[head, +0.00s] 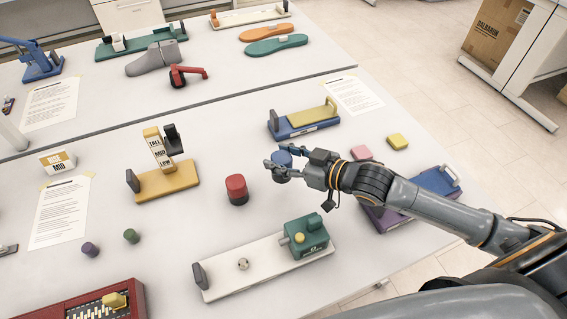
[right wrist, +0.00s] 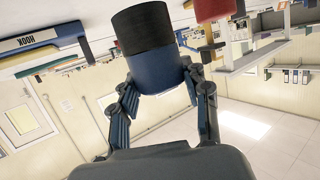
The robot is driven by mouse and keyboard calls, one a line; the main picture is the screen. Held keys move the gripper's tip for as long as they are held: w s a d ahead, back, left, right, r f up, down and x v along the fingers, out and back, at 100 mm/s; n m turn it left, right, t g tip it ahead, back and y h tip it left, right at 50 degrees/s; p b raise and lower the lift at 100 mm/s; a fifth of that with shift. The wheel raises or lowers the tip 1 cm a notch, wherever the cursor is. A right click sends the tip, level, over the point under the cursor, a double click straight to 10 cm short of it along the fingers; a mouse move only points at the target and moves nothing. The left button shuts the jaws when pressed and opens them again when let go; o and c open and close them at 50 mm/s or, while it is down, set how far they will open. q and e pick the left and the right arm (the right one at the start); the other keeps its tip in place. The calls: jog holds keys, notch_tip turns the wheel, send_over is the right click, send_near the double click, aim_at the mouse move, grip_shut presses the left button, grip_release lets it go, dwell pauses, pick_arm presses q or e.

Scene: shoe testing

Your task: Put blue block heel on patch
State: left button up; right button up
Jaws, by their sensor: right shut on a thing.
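The blue block heel (head: 282,158) is a short blue cylinder with a dark end. My right gripper (head: 281,168) is shut on it near the middle of the near table. In the right wrist view, the blue heel (right wrist: 158,78) sits between both fingers with its black end away from the palm. The fingers hide part of it in the head view, and I cannot tell whether it touches the table. No surface is clearly marked as the patch, so I cannot tell which it is. My left gripper is not in view.
A red block (head: 236,189) stands left of the heel. A blue fixture (head: 304,125) with a yellow bar is behind it. A white rail with a green box (head: 306,238) lies in front. Pink (head: 361,152) and yellow (head: 398,142) blocks are to the right.

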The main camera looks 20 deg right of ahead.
jog(key=shift+w+d+f, duration=0.25)
jog(key=shift+w+f, duration=0.3)
jog(key=shift+f, duration=0.1)
jog(key=f, duration=0.1)
jog(key=f+p, duration=0.1)
jog(key=f, duration=0.1)
jog(key=shift+w+d, duration=0.15)
jog(key=shift+d, duration=0.05)
jog(key=shift+f, duration=0.3)
jog(key=shift+f, duration=0.2)
jog(key=o, duration=1.2)
jog(key=shift+c, duration=0.2)
